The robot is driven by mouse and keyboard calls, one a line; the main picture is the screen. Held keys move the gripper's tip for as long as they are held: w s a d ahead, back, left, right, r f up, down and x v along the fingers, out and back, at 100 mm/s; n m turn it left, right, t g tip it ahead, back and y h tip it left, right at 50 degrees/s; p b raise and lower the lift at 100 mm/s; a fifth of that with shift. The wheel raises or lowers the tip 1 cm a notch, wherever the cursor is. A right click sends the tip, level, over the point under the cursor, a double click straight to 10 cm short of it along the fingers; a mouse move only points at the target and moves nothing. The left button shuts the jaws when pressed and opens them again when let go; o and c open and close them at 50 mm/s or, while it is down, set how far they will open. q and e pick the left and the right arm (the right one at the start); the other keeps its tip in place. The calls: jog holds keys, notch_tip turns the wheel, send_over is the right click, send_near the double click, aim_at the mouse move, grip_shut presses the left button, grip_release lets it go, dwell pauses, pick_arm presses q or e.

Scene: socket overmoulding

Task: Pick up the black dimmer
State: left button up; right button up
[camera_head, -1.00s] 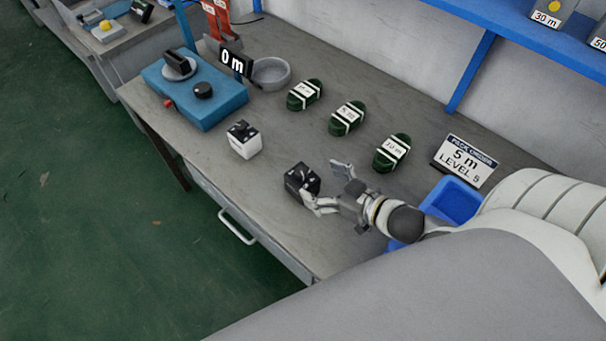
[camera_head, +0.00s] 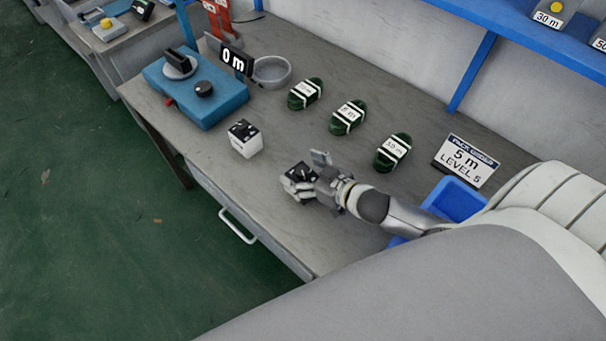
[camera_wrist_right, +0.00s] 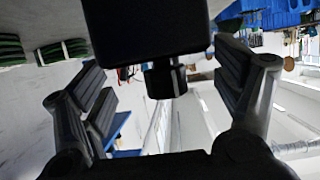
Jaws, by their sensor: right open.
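The black dimmer (camera_head: 299,171) is a small dark box on the grey workbench (camera_head: 275,215), partly hidden by my right gripper (camera_head: 308,172) in the head view. My right gripper is open, with one finger on the near side of the dimmer and one on the far side. In the right wrist view the dimmer (camera_wrist_right: 147,28) shows as a large black block with a round knob, between the spread fingers of the gripper (camera_wrist_right: 165,100). Whether the fingers touch it cannot be told. My left gripper is not in view.
Several green coils (camera_head: 347,117) lie behind. A blue machine (camera_head: 197,92) stands at the left back, a blue bin (camera_head: 455,197) and a sign (camera_head: 466,160) at the right. The bench front is clear.

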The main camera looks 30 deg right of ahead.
aim_at(294, 168)
jog(key=shift+x, duration=1.75)
jog(key=shift+r, duration=0.1)
jog(key=c, duration=1.2)
